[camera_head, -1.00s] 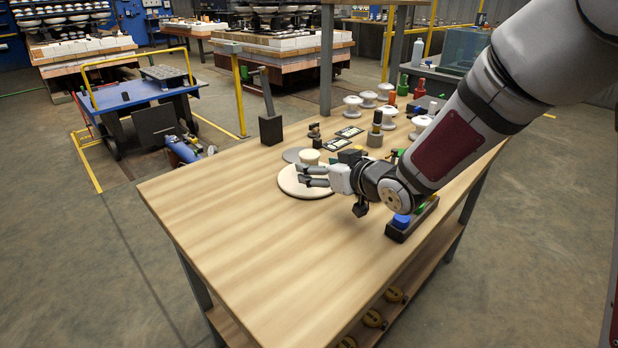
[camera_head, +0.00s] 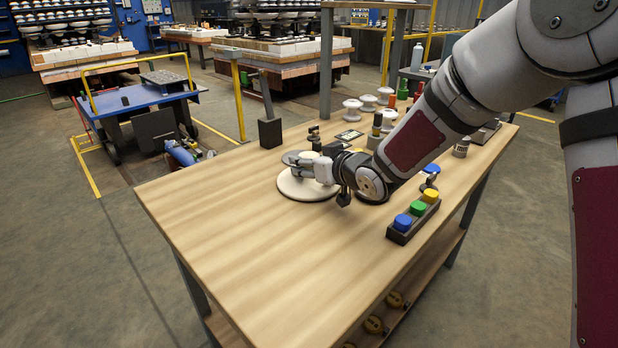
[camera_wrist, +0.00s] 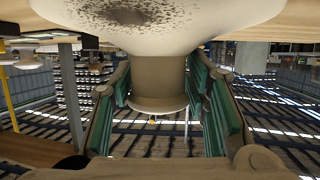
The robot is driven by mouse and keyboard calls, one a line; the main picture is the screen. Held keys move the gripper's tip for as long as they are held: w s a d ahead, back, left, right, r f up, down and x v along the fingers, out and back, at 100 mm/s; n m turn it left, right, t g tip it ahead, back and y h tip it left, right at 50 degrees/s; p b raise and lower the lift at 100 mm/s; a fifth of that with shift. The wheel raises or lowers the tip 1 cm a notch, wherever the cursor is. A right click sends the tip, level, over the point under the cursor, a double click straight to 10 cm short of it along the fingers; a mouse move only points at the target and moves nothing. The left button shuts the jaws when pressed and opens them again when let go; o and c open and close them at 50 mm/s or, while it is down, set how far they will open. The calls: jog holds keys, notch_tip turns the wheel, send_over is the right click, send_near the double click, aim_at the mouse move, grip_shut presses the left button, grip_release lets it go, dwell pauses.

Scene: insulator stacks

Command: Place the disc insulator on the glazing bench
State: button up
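The cream disc insulator (camera_head: 309,190) lies on the wooden bench, its wide skirt flat below my gripper. My gripper (camera_head: 300,167) is low over it from the right, with its fingers around the raised knob. In the wrist view, the insulator (camera_wrist: 160,85) shows its knob between the green-padded fingers (camera_wrist: 160,95), with the speckled skirt along the top. The pads lie close to both sides of the knob; whether they press on it is unclear. My gripper hides most of the knob in the head view. I cannot tell which surface is the glazing bench.
A strip with blue, green and yellow buttons (camera_head: 414,221) sits right of my arm. A dark block with a lever (camera_head: 270,132) and several white insulators (camera_head: 352,110) stand farther back. A blue cart (camera_head: 135,105) is at the left. The bench's left and front are clear.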

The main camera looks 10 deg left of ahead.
jog(key=shift+d+f, duration=0.1)
grip_shut()
